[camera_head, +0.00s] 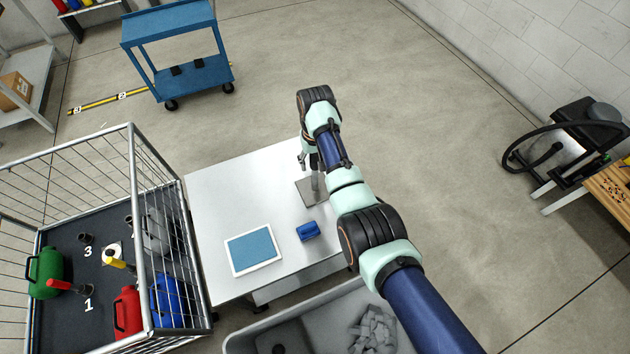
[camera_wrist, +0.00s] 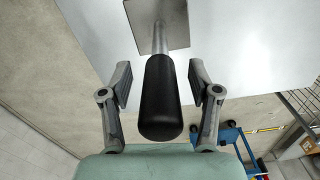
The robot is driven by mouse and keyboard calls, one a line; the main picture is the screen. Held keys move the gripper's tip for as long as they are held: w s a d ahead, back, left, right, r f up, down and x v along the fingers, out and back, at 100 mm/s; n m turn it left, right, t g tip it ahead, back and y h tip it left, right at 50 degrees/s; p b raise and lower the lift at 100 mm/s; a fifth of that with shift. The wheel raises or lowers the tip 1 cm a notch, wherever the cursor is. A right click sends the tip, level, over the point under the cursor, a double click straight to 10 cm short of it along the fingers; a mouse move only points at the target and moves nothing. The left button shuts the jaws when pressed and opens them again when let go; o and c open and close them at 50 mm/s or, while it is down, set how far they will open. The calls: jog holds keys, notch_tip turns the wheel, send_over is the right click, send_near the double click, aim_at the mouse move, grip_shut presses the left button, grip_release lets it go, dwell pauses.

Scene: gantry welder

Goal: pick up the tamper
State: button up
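The tamper has a black handle (camera_wrist: 160,100), a metal shaft and a flat square grey plate (camera_wrist: 170,22). In the head view its plate (camera_head: 309,192) rests on the white table near the right edge, and the shaft stands upright below my gripper (camera_head: 309,160). My arm hides much of the handle there. In the wrist view my gripper (camera_wrist: 160,80) is open, with one finger on each side of the black handle. A gap shows between the handle and each finger.
On the white table (camera_head: 215,195) lie a tablet (camera_head: 254,250) and a blue object (camera_head: 308,230). A wire cage (camera_head: 135,190) with jugs stands left, a grey bin (camera_head: 300,325) in front. A blue cart (camera_head: 170,28) stands behind.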

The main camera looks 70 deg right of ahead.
grip_shut()
